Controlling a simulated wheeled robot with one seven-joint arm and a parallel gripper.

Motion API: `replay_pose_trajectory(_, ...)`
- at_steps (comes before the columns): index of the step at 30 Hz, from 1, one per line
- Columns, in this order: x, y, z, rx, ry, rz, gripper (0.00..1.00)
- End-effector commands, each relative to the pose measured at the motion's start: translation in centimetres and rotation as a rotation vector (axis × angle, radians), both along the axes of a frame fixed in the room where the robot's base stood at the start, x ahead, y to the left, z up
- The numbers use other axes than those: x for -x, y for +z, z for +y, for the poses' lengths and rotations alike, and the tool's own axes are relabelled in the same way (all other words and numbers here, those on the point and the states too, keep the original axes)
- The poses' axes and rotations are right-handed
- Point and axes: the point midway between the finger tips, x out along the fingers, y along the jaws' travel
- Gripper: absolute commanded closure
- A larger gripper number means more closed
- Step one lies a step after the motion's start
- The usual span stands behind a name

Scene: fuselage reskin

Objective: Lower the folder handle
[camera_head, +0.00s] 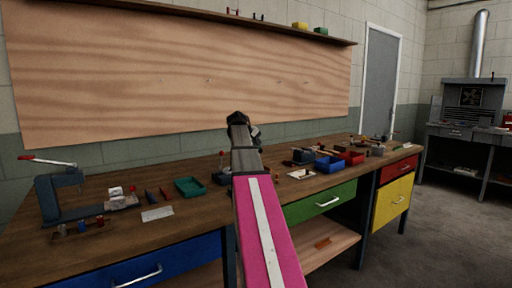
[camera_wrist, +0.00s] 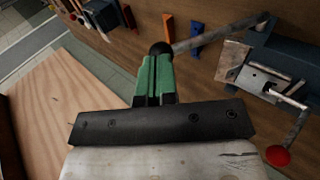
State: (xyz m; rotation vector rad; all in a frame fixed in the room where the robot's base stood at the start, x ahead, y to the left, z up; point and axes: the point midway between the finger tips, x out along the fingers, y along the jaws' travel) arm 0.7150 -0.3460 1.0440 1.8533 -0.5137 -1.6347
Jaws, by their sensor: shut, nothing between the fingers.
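My gripper (camera_wrist: 160,50) shows green fingers, closed together and empty, apart from the red knob.
A green tray (camera_head: 189,187), small hand tools and a pale plate (camera_head: 157,213) lie between the folder and my arm. Blue (camera_head: 328,164) and red bins stand to the right. A plywood board (camera_head: 180,75) covers the wall behind. The air above the folder looks clear.

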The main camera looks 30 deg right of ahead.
Motion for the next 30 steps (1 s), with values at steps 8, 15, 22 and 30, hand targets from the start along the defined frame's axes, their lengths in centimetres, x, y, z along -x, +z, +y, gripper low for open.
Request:
replay_pose_trajectory(8, -0.4, -0.9, -2.5, -0.108, -0.002, 0.016, 1.0)
replay_pose_trajectory(15, -0.4, -1.3, -3.0, -0.106, 0.0, 0.016, 1.0)
replay_pose_trajectory(22, -0.4, -1.2, -3.0, -0.105, 0.0, 0.015, 1.0)
replay_pose_trajectory(30, -1.1, 1.9, -1.9, -0.105, 0.002, 0.014, 1.0)
